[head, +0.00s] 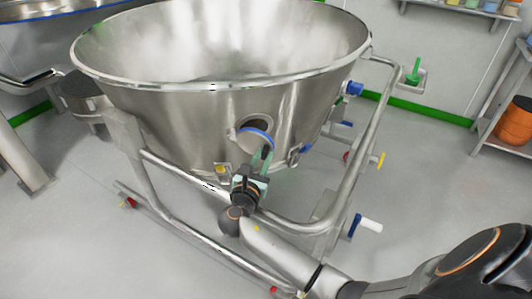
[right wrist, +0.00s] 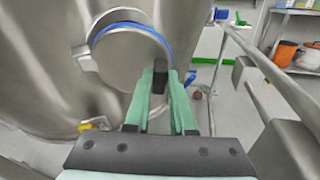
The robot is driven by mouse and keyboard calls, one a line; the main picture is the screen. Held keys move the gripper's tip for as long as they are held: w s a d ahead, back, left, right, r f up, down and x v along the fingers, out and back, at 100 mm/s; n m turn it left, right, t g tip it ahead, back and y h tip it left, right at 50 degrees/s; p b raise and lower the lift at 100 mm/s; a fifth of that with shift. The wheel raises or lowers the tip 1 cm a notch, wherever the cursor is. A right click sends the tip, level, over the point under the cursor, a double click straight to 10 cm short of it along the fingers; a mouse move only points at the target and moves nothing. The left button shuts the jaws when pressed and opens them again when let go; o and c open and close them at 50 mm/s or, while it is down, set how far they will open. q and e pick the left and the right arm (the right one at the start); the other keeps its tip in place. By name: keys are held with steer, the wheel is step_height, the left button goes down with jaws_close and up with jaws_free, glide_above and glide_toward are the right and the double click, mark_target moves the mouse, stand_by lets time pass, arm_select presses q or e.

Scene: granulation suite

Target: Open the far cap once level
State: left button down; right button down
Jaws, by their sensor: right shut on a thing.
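A round steel cap with a blue rim (head: 254,141) is on the front wall of the large steel bowl (head: 180,125). It sits partly off a round port (head: 257,122), whose dark opening shows above it. The cap fills the upper middle of the right wrist view (right wrist: 130,58). My right gripper (head: 265,158) has its green fingers shut on the cap's dark handle (right wrist: 160,75), at the cap's lower right edge. A second, blue fitting (head: 354,88) stands out from the bowl's right side, farther back. I cannot tell which is the far cap. My left gripper is not in view.
A tubular steel frame (head: 377,110) on wheels surrounds the bowl, with its rail close to my right arm. A small yellow fitting (head: 222,169) sits left of the gripper. Shelving with orange tubs (head: 515,124) stands at the far right.

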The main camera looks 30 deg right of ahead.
steer(key=shift+s+a+f+m+g+h, duration=0.1)
steer(key=shift+s+a+m+g+h, duration=0.05)
steer(key=shift+a+m+g+h, duration=0.6)
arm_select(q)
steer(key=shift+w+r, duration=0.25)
arm_select(e)
steer(key=shift+g, duration=0.35)
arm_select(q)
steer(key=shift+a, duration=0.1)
arm_select(e)
steer(key=c, duration=0.8)
jaws_free()
steer(key=shift+o, duration=0.2)
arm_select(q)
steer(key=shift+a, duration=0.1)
